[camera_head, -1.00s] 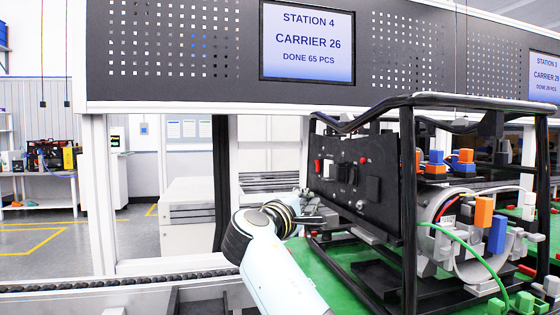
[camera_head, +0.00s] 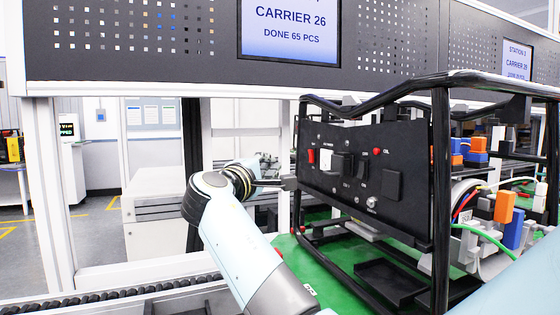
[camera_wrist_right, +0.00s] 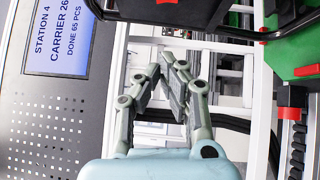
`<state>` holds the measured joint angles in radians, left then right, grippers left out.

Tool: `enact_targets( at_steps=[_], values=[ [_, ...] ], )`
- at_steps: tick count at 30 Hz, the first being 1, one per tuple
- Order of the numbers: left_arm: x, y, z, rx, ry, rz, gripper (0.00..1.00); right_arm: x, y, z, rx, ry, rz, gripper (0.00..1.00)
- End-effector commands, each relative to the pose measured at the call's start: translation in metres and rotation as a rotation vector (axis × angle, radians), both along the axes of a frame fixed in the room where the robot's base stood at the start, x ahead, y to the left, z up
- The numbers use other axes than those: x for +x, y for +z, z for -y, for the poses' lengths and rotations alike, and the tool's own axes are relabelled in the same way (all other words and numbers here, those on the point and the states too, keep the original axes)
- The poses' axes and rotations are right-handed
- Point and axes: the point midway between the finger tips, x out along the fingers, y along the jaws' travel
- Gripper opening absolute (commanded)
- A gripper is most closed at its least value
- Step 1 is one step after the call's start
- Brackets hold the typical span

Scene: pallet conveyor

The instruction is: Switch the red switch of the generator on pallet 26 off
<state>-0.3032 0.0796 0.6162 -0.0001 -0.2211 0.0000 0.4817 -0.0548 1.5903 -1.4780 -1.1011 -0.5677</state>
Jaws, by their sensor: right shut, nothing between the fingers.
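The generator's black panel (camera_head: 352,180) stands inside a black tube frame on a green pallet (camera_head: 330,262). My left gripper is out of view.
The frame's front post (camera_head: 440,190) and top bar are close to the panel. Wires and orange and blue connectors (camera_head: 514,222) are at the right. A screen (camera_head: 290,28) reads Carrier 26. A roller chain (camera_head: 110,295) runs along the lower left.

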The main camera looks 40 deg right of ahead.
Motion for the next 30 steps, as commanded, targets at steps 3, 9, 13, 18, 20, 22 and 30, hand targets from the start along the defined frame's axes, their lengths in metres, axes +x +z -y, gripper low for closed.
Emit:
enact_targets(
  at_steps=[3, 9, 13, 18, 20, 22, 30],
  values=[
    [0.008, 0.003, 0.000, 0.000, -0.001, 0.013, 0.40, 0.009, 0.004, 0.020, -0.005, -0.003, 0.000, 0.00],
    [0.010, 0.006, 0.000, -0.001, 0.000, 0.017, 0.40, 0.029, 0.008, 0.059, -0.003, -0.003, -0.001, 0.00],
    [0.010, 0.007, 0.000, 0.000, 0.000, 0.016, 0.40, 0.041, 0.010, 0.082, -0.002, -0.004, -0.001, 0.00],
    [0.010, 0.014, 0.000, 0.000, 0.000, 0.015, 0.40, 0.032, 0.013, 0.104, -0.003, -0.001, -0.001, 0.00],
    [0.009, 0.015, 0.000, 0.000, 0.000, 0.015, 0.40, 0.030, 0.013, 0.109, -0.001, -0.001, 0.000, 0.00],
    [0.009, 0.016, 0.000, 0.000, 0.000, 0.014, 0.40, 0.029, 0.013, 0.113, -0.001, -0.001, 0.000, 0.00],
    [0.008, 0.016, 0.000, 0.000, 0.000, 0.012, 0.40, 0.028, 0.012, 0.115, 0.001, 0.000, 0.000, 0.00]
  ],
)
